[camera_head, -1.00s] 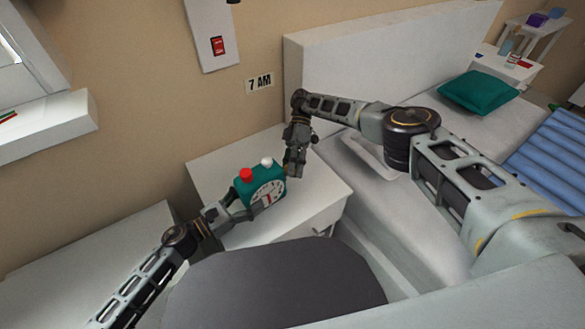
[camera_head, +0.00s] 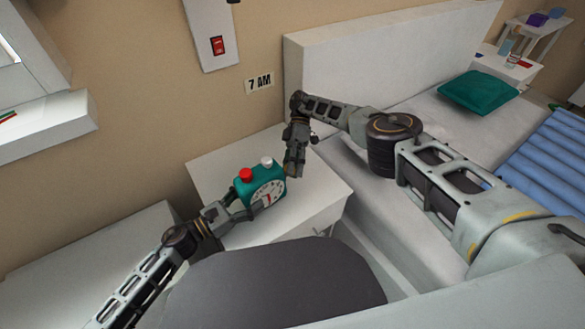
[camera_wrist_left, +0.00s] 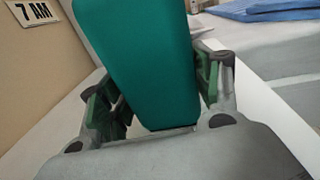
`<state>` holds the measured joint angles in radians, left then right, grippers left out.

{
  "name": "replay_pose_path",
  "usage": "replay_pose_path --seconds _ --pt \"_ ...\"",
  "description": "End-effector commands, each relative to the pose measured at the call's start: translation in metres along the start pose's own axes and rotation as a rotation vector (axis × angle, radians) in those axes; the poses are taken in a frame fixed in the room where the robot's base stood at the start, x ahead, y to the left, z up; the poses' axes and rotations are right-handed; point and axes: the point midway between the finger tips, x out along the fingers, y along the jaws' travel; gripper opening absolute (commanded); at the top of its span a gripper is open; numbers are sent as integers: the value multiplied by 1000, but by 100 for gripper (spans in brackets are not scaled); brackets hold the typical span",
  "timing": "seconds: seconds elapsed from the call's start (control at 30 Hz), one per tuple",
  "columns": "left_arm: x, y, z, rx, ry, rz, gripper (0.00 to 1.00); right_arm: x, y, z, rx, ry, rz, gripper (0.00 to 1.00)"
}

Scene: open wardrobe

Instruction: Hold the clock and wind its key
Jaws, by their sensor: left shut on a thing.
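The teal alarm clock (camera_head: 262,186) has a white dial, a red button and a white button on top. It is at the white nightstand, dial toward my head camera. My left gripper (camera_head: 243,207) is shut on the clock from the left; in the left wrist view its fingers (camera_wrist_left: 160,95) lie on both sides of the teal body (camera_wrist_left: 140,50). My right gripper (camera_head: 293,172) points down just behind and to the right of the clock. Whether its fingers are open or shut is unclear. The winding key is not visible, and the clock's back is hidden.
The white nightstand (camera_head: 215,160) has free top around the clock. A bed with a white headboard (camera_head: 370,55) and a green pillow (camera_head: 478,91) stands to the right. A "7 AM" sign (camera_head: 259,83) and a red switch (camera_head: 217,45) are on the wall.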

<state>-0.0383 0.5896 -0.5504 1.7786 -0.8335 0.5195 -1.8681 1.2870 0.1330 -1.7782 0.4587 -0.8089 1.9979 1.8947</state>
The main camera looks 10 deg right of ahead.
Motion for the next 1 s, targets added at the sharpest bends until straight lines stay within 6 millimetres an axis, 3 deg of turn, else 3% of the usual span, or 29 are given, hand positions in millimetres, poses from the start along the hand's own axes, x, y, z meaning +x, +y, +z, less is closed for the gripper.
replay_pose_path --seconds 0.03,0.17,0.67,1.0 --pt "-2 3 -3 -1 6 8 45 1 0 1 0 -2 -4 40" --pt "-2 3 -3 -1 6 8 44 0 0 0 0 -1 -3 56" --pt "-2 2 -2 1 6 6 44 -2 -2 -1 -2 0 -1 56" --pt "-2 2 -2 2 6 6 44 -11 -16 -7 -3 1 -1 56"
